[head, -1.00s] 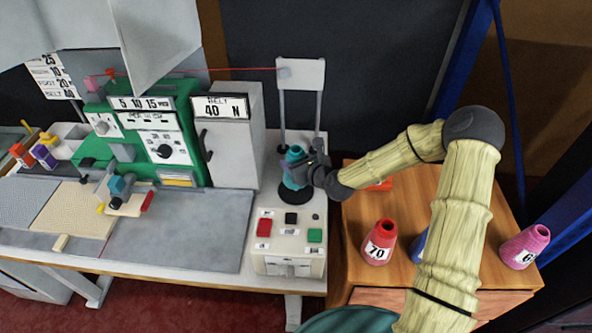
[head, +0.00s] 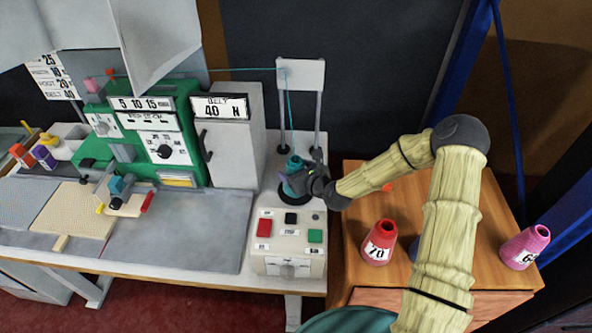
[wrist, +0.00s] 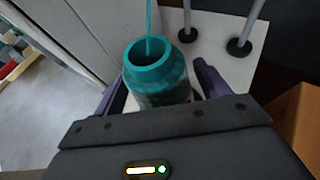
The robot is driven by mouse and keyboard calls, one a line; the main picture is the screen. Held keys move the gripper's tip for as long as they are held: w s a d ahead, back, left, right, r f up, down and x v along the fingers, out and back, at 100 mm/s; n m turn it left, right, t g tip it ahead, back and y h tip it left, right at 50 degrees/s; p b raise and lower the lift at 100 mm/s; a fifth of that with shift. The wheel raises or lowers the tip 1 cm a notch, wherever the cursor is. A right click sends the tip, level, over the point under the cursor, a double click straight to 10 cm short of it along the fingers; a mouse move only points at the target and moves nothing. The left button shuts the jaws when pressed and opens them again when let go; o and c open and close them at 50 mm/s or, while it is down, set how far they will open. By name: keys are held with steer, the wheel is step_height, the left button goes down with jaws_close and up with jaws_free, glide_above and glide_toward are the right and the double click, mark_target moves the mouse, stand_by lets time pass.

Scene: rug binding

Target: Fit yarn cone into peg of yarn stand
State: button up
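The teal yarn cone (head: 294,164) stands upright at the black round base (head: 294,197) of the yarn stand. The peg is hidden inside the cone. A teal thread runs from the cone's top up to the stand's white plate (head: 301,74). My gripper (head: 300,172) is at the cone, reaching in from the right. In the wrist view the cone (wrist: 160,80) sits between the two spread purple fingers of my gripper (wrist: 160,88), with a gap visible on the right side. The cone's lower part is hidden by my gripper.
A control box (head: 289,243) with red, black and green buttons stands in front of the stand. Two grey posts rise behind the cone. A red cone (head: 379,243) and a pink cone (head: 525,246) stand on the wooden cabinet (head: 480,272) at right.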

steer(key=shift+r, duration=0.2)
steer(key=shift+s+d, duration=0.15)
steer(key=shift+s, duration=0.1)
steer(key=v, duration=1.1)
steer(key=shift+s, duration=0.2)
steer(key=shift+d+r, duration=0.1)
steer(key=shift+r, duration=0.1)
